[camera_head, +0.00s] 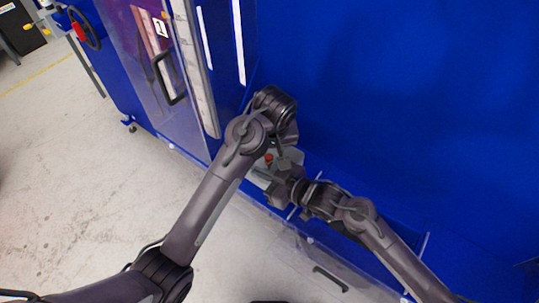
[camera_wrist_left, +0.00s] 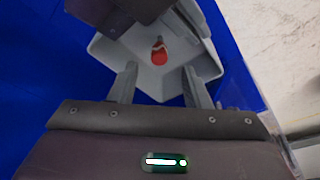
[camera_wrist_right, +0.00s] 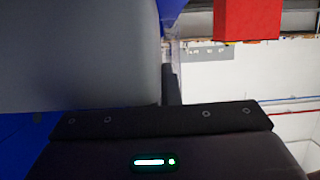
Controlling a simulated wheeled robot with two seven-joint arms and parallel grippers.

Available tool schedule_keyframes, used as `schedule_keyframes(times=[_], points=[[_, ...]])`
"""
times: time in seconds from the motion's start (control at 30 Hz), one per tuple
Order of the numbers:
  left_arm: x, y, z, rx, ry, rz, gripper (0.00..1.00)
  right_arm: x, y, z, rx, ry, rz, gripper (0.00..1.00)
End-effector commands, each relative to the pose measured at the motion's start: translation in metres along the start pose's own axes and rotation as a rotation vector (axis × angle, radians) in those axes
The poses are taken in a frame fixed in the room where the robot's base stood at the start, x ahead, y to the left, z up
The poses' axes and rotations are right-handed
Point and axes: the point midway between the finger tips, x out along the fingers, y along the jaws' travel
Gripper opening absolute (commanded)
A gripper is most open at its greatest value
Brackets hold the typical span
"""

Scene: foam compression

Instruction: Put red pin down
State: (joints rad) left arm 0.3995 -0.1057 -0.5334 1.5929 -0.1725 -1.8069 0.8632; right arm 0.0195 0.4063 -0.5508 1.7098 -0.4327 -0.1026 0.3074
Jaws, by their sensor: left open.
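The red pin (camera_wrist_left: 159,53) lies in a light grey tray (camera_wrist_left: 155,86), apart from the tray's walls. In the head view the pin (camera_head: 268,158) shows as a small red spot between my two arms. My left gripper (camera_wrist_left: 160,70) is open above the tray, its fingers on either side of the space just short of the pin; nothing is between them. My right gripper (camera_head: 282,188) is at the tray's near side in the head view. Its fingertips are mostly hidden, with a large grey surface (camera_wrist_right: 75,55) filling the left of the right wrist view.
A tall blue machine wall (camera_head: 390,90) stands behind the tray. A clear door with a black handle (camera_head: 170,78) is at upper left. A lower clear panel with a handle (camera_head: 330,278) is at the front. A red block (camera_wrist_right: 246,18) shows in the right wrist view. Open floor lies left.

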Motion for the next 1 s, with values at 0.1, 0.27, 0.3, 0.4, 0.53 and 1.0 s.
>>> schedule_keyframes(times=[0.1,0.27,0.3,0.4,0.53,1.0], points=[[-0.024,0.001,-0.001,0.000,0.003,0.002,0.43,0.000,0.000,0.000,0.000,0.000,0.000,0.00],[-0.042,0.000,-0.001,0.000,0.001,0.000,0.43,0.000,0.000,0.000,0.000,0.000,0.000,0.00],[-0.044,0.000,0.000,0.000,0.000,0.000,0.43,0.000,0.000,0.000,0.000,0.001,0.000,0.00],[-0.048,0.000,0.000,0.000,0.000,0.000,0.43,0.000,0.000,0.000,0.000,0.001,0.000,0.00],[-0.048,0.000,0.000,0.000,0.000,0.000,0.43,0.000,0.000,0.000,0.000,0.001,0.000,0.00],[-0.048,0.000,0.000,0.000,0.000,-0.001,0.43,0.000,0.000,0.000,0.000,0.001,0.000,0.29]])
